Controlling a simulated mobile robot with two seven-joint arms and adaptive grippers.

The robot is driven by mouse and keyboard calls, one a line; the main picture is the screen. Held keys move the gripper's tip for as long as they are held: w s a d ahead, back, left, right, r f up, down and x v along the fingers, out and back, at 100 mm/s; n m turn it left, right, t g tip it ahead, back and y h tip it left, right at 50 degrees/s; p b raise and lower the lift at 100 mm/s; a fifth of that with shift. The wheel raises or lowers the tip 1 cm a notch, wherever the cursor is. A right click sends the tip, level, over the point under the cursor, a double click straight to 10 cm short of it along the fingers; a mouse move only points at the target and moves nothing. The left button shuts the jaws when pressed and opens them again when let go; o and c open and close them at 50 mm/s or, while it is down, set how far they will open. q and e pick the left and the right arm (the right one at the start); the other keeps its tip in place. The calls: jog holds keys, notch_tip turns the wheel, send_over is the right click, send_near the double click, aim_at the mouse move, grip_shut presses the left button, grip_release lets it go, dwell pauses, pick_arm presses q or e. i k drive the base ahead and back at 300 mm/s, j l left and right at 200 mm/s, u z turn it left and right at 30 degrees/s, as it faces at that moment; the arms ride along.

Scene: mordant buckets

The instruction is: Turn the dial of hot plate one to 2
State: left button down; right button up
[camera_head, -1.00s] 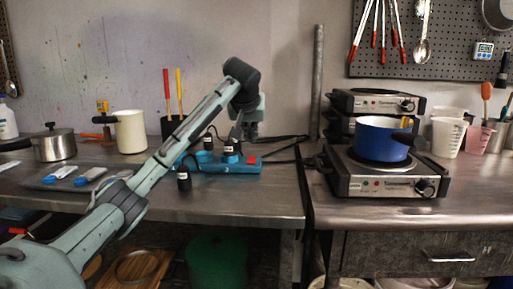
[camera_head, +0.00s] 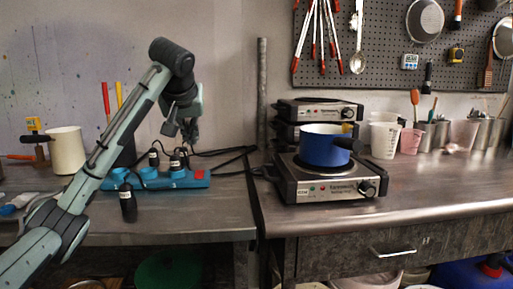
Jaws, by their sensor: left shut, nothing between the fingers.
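A hot plate (camera_head: 325,195) stands at the front of the right-hand bench, with a black dial (camera_head: 367,188) at the right of its front panel. Its small label is too small to read, and so is the dial's setting. A blue pot (camera_head: 325,149) sits on top of it. Behind it are stacked hot plates; the upper one (camera_head: 310,112) has its own dial (camera_head: 347,113). I cannot tell which is hot plate one. My left gripper (camera_head: 188,138) is shut and empty, hanging above the blue block, well left of the hot plates. My right gripper is not in view.
Beakers (camera_head: 384,138) stand right of the hot plates. A grey post (camera_head: 262,95) rises between the benches. The right bench front is clear.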

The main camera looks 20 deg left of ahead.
aim_at(367, 189)
jog(key=k+l, duration=0.8)
jog(key=k, duration=0.05)
